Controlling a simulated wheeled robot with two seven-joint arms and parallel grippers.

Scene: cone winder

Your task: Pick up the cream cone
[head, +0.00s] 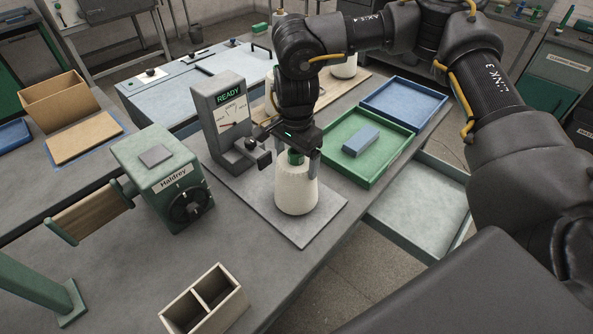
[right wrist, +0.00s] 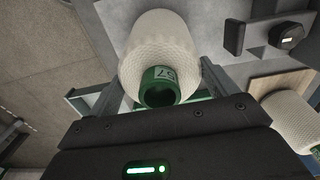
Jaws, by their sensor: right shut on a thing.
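The cream cone (head: 296,194) stands upright on a grey plate (head: 236,187), in front of the gauge reading READY. Its green tube end, marked 57 (right wrist: 160,86), points up into my right gripper. My right gripper (head: 297,158) comes down from above and is shut on the cone's top, one finger on each side. The right wrist view shows the cone's woven body (right wrist: 158,42) between the fingers. I cannot tell whether its base is clear of the plate. My left gripper is not in view.
The gauge (head: 224,112) stands close behind the cone. A green tray (head: 345,178) with a blue block (head: 361,141) is at its right, a blue tray (head: 405,104) beyond. A green Haldrey machine (head: 165,180) is left. Other cream cones (head: 344,67) stand behind my arm.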

